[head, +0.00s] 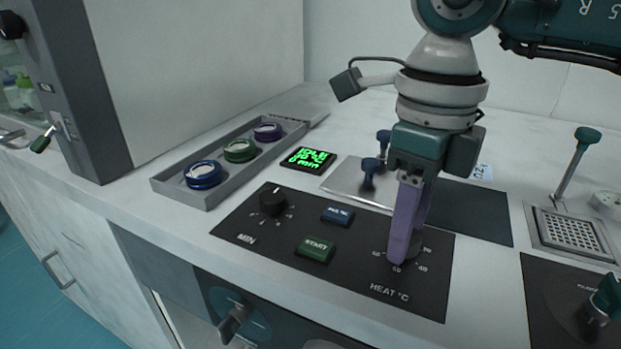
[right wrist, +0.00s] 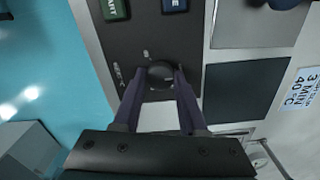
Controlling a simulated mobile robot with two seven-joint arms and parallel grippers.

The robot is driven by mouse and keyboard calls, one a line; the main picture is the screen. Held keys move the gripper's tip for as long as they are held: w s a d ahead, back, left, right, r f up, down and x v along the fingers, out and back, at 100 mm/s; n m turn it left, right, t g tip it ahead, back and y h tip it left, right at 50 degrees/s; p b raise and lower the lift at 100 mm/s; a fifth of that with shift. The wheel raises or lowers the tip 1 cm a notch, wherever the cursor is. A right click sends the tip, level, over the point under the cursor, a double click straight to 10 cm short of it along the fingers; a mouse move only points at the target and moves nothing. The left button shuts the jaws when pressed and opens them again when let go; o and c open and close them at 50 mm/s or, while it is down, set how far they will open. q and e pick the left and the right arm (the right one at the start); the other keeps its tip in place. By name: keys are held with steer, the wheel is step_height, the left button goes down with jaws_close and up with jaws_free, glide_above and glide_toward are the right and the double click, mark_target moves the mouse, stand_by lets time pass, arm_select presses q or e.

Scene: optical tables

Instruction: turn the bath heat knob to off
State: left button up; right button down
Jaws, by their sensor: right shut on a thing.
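The heat knob is a round black knob on the black control panel (head: 350,268), above the "HEAT °C" label (head: 389,291). In the right wrist view the heat knob (right wrist: 160,72) sits between the two purple fingertips. In the head view it is almost wholly hidden by the fingers, and which mark it points to cannot be read. My right gripper (head: 402,256) reaches straight down from above, shut on the heat knob; it also shows in the right wrist view (right wrist: 160,84). My left gripper is in neither view.
On the same panel are the MIN knob (head: 272,201), a blue button (head: 338,215) and the green START button (head: 316,249). A lit display (head: 308,159) and a grey tray (head: 181,191) with colored rings stand behind. A drain grate (head: 572,233) is at right.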

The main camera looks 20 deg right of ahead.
stand_by(0.5)
steer(key=shift+c, duration=2.2)
jaws_free()
step_height(320, 180, up, 10)
steer(key=shift+p, duration=0.4)
steer(key=shift+a, duration=0.1)
